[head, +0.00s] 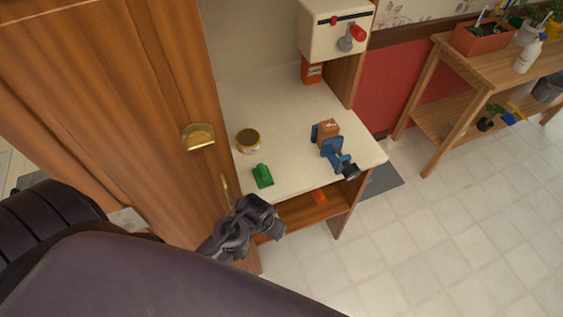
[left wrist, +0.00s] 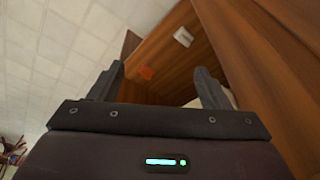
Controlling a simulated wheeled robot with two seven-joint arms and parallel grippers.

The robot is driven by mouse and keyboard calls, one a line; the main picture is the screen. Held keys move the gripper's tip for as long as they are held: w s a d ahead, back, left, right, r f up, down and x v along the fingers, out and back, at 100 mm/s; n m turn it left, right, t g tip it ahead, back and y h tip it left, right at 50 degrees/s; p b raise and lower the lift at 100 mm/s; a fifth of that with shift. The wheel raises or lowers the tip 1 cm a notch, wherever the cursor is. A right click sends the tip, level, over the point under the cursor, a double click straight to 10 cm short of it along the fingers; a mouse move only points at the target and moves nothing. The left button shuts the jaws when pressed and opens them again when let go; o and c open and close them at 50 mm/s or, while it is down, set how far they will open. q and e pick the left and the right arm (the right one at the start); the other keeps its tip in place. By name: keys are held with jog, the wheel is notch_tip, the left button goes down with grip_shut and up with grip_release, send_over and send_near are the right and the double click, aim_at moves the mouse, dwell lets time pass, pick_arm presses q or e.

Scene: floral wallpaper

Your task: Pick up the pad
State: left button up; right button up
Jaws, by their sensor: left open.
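My left gripper (head: 264,216) is at the front edge of the counter, by the open shelf below it. In the left wrist view its two fingers (left wrist: 160,72) are apart, with nothing held between them. A small flat orange piece (head: 320,198) lies on the lower shelf; it also shows between the fingers in the left wrist view (left wrist: 147,72), beyond the tips. A small white object (left wrist: 183,37) is deeper in the wooden compartment. I cannot tell for sure which of these is the pad. My right gripper is not in view.
On the counter (head: 288,112) are a green block-like object (head: 262,176), a yellow-rimmed round tin (head: 248,140) and a blue vise (head: 334,151) with a brown block. A tall wooden cabinet (head: 110,90) stands close on the left.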

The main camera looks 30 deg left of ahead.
pick_arm(q)
jog(key=w+v, duration=0.1)
jog(key=v, duration=0.3)
notch_tip(320, 180, up, 8)
jog(key=n+y+p, duration=0.3)
jog(key=n+p, duration=0.2)
jog(key=n, duration=0.5)
send_over(262, 168)
jog(key=s+d, duration=0.1)
jog(key=d, duration=0.1)
jog(key=shift+r, duration=0.15)
jog(key=shift+w+a+n, duration=0.15)
jog(key=shift+n, duration=0.25)
jog(key=shift+w+a+f, duration=0.1)
jog(key=shift+f, duration=0.35)
jog(key=shift+s+p+x, duration=0.2)
jog(key=shift+p+x, duration=0.05)
jog(key=shift+x, duration=1.45)
jog(key=shift+s+p+x, duration=0.2)
jog(key=shift+x, duration=1.5)
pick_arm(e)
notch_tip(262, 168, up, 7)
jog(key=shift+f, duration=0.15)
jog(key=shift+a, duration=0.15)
pick_arm(q)
jog(key=c, duration=1.1)
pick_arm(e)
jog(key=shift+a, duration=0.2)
